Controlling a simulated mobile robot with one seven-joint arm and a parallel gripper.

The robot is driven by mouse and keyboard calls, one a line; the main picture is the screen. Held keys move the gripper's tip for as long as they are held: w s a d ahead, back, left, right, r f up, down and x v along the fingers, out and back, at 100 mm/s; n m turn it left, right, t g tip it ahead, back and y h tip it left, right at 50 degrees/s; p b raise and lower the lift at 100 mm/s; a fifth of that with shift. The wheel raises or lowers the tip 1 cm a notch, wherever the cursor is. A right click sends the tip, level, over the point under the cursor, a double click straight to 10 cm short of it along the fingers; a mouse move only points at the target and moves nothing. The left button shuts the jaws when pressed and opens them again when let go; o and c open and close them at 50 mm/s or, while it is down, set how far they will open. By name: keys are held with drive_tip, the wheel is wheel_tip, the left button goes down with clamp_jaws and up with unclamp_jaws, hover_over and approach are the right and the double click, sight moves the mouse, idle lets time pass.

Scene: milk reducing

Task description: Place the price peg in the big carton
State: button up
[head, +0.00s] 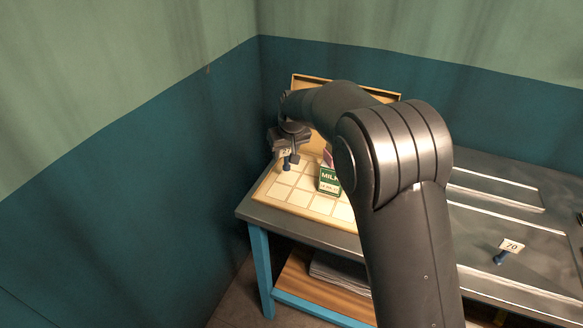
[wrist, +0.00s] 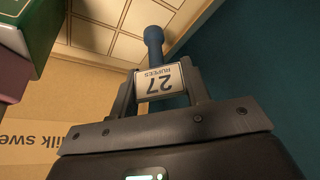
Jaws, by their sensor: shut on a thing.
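My gripper (head: 287,156) is shut on a blue price peg (head: 287,164) with a white tag. In the wrist view the tag (wrist: 160,78) reads "27 RUPEES" upside down, between the fingers (wrist: 158,92), and the peg's blue shaft (wrist: 153,40) points away from the gripper. The peg is over the left part of a grid-marked tray. A green milk carton (head: 329,181) with a small white label stands on the tray, right of the peg; a green carton (wrist: 28,28) also shows at the wrist view's upper left. My arm hides what lies further right.
The pale tray (head: 309,206) has free squares at front left and a raised back panel (wrist: 60,135). A pink-purple item (head: 328,158) shows behind the milk carton. Another blue peg (head: 501,257) tagged "70" lies on the grey table (head: 480,240). A blue wall is close on the left.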

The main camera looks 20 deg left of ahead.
sight(286, 164)
drive_tip(key=shift+f, duration=2.6)
drive_tip(key=shift+f, duration=0.15)
drive_tip(key=o, duration=1)
drive_tip(key=v, duration=1.2)
drive_tip(key=shift+r, duration=0.2)
